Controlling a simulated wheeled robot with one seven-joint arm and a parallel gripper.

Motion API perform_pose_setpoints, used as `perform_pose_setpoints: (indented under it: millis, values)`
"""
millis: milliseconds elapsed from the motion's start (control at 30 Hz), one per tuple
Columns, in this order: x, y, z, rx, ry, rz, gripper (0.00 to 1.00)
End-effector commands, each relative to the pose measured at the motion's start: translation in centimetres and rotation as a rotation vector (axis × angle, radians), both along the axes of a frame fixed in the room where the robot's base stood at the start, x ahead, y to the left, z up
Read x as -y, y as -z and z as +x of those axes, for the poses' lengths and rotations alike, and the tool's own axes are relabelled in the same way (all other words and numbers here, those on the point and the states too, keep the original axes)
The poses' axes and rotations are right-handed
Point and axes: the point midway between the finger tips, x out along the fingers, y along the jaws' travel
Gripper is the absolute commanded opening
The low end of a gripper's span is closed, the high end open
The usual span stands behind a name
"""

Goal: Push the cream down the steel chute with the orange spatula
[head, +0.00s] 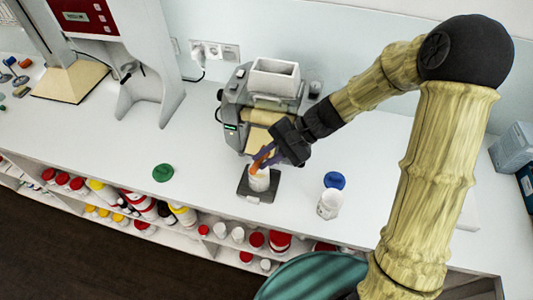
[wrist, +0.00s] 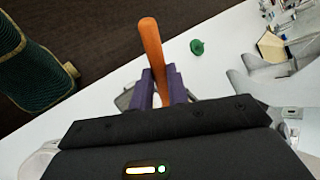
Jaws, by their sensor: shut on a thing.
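My gripper (head: 268,160) is shut on the orange spatula (head: 262,156). In the wrist view the spatula's handle (wrist: 151,45) stands out between the purple fingers (wrist: 161,88). The spatula is at the front of the grey mill (head: 234,108), just above a white jar (head: 259,182). The jar stands on a dark plate (head: 257,196). The steel chute (head: 257,140) appears as a tan, shiny slope below the mill's rollers, partly hidden by my gripper. I cannot tell whether the spatula touches chute or jar. No cream is clearly distinguishable.
A blue lid (head: 334,180) and a second white jar (head: 329,205) stand to the right. A green lid (head: 163,172) lies to the left. A white-and-red machine (head: 105,20) stands back left. Shelves below hold several bottles. The counter between lid and mill is clear.

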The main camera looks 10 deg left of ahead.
Motion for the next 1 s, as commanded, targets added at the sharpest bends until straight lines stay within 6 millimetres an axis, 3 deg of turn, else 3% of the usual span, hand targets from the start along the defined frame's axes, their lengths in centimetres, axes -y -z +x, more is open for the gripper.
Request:
perform_pose_setpoints:
  millis: [300, 1000]
  values:
    - [-0.1, 1.0, -1.7, -0.001, 0.001, 0.000, 0.00]
    - [-0.3, 0.2, -1.3, 0.000, -0.003, 0.000, 0.00]
